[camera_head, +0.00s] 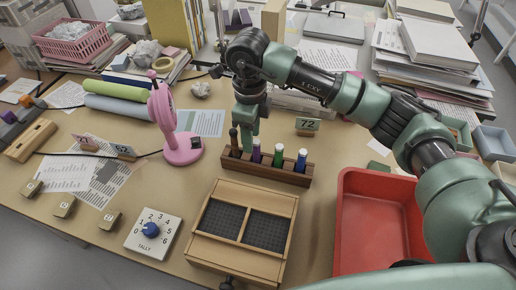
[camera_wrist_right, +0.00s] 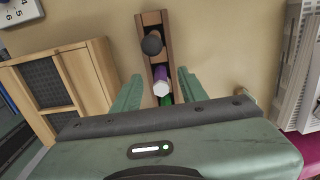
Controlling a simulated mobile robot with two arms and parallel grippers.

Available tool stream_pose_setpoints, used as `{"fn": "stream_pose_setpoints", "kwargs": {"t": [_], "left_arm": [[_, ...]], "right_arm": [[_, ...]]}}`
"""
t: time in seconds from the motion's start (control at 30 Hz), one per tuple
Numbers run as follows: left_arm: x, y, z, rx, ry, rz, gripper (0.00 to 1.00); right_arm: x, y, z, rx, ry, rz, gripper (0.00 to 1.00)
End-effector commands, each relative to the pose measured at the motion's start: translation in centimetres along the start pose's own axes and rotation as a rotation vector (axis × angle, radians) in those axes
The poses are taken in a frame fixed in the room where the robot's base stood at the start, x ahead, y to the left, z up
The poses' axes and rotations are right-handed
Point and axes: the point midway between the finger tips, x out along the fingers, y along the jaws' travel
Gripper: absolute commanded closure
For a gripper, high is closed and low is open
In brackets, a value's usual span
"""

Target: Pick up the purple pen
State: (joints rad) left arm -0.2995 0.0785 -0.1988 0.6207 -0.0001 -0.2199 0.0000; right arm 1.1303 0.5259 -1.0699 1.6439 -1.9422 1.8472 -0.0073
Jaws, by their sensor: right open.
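The purple pen (camera_head: 256,151) stands upright in a dark brown wooden rack (camera_head: 262,171), between a dark brown pen (camera_head: 234,142) and a green-and-white pen (camera_head: 279,155). A blue-and-white pen (camera_head: 301,160) stands at the rack's right end. My right gripper (camera_head: 249,133) points down just above the rack and partly hides the purple pen. In the right wrist view the gripper (camera_wrist_right: 159,92) is open, one finger on each side of the rack. The purple pen (camera_wrist_right: 161,80), with a pale end, lies between the fingers in that view; contact is not visible. My left gripper is not in view.
A wooden box with two dark panels (camera_head: 193,245) stands in front of the rack. A red tray (camera_head: 348,183) is to the right, a pink figure on a round base (camera_head: 183,155) to the left.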

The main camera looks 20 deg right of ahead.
Motion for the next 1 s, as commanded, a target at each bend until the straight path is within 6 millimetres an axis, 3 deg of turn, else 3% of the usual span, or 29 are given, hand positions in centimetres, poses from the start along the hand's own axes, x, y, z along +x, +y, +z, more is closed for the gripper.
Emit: {"fn": "stream_pose_setpoints", "kwargs": {"t": [0.4, 0.67, 0.83, 1.0], "left_arm": [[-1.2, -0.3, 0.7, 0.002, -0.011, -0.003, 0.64], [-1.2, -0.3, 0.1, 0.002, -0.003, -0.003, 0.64], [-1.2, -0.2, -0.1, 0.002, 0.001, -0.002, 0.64], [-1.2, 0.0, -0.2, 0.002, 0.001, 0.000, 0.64]], "right_arm": [[5.3, 0.0, -1.0, 0.001, 0.001, 0.000, 0.57], [5.7, -0.1, -1.0, 0.000, 0.000, -0.001, 0.57], [5.7, -0.1, -1.0, 0.000, 0.000, -0.001, 0.99], [5.7, -0.1, -1.0, 0.000, 0.000, -0.001, 1.00]]}}
